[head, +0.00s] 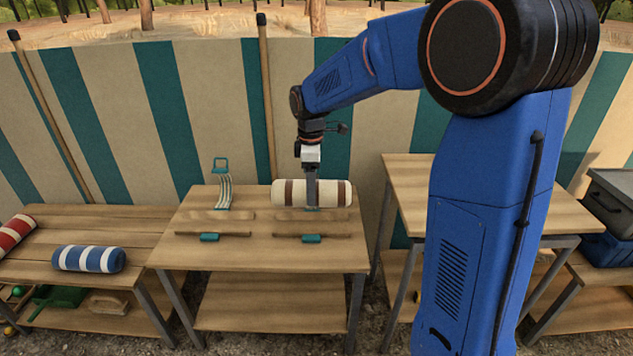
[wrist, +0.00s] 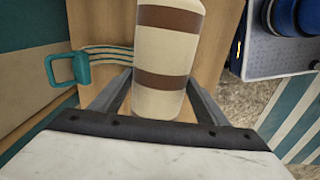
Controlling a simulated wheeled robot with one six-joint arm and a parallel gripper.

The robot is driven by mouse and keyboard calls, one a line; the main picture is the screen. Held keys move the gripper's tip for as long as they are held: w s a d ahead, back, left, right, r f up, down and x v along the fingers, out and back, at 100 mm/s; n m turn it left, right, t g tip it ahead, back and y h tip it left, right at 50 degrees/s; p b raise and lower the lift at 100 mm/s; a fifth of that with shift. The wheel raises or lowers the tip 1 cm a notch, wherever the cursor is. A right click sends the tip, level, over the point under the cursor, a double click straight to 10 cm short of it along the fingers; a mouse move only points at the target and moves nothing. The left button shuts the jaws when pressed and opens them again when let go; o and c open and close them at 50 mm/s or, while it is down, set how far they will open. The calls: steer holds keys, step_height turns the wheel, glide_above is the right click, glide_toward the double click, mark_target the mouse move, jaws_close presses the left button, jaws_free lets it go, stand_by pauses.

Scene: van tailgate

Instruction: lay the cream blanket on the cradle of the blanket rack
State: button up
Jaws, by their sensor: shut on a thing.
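The cream blanket (head: 335,193) is a roll with brown bands, lying crosswise at the back right of the middle wooden table. It also fills the centre of the wrist view (wrist: 168,65). My gripper (head: 311,198) points down and is shut on the roll near its middle; the fingertips are partly hidden by it. Two pale wooden bars, the left one (head: 221,216) and the right one (head: 308,216), lie on the tabletop and look like cradle parts. The roll is just behind or over the right bar; I cannot tell whether it touches anything below.
A striped strap with a teal handle (head: 222,187) stands left of the roll. Thin rods with teal clips (head: 311,238) lie in front. A blue-and-white roll (head: 89,259) and a red one (head: 14,234) lie on the left bench. A taller table (head: 480,185) stands at right.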

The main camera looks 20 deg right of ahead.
steer(key=shift+f, duration=4.35)
steer(key=o, duration=1.4)
steer(key=shift+r, duration=0.1)
